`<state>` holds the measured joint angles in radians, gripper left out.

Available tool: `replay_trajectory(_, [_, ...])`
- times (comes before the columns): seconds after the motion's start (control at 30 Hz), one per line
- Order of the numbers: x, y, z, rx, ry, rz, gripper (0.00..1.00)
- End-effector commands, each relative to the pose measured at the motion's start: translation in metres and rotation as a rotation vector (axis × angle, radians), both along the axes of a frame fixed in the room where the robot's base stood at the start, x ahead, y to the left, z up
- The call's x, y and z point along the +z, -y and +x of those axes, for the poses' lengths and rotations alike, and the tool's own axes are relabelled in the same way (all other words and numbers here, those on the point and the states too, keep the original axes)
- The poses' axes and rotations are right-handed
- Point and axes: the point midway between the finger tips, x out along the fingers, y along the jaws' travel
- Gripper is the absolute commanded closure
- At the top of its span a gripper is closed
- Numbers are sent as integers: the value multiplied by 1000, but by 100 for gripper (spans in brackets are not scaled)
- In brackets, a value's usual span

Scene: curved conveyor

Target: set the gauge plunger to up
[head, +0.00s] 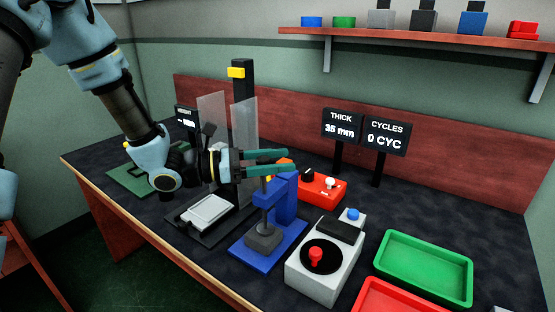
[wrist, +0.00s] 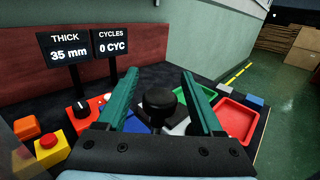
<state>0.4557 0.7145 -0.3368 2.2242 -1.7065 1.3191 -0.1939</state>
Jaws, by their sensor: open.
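The blue thickness gauge (head: 290,205) stands on the bench in the head view. Its grey plunger foot (head: 263,238) sits low, close to the blue base, with a thin rod above it. My gripper (head: 290,162) is at the gauge's top and its green fingers hide the rod's upper end. In the wrist view my gripper (wrist: 159,77) is open, and a black knob (wrist: 158,100), apparently the plunger's top, lies between the fingers with gaps on both sides. The THICK display (head: 341,126) reads 35 mm.
A red box with a dial and white knob (head: 322,188) is just behind the gauge. A grey box with a red knob (head: 320,270) is right of it. A clear-shielded press (head: 243,110) stands left. A green tray (head: 425,270) is at right. The CYCLES display (head: 386,134) reads 0.

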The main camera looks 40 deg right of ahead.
Motion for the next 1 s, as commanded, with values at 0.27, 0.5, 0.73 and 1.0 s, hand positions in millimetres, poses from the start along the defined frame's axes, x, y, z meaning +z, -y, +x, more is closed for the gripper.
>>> replay_trajectory(0.27, [0,0,0,0,0,0,56])
replay_trajectory(0.5, [0,0,0,0,0,0,83])
replay_trajectory(0.73, [0,0,0,0,0,0,100])
replay_trajectory(1.0, [0,-1,0,-1,0,0,100])
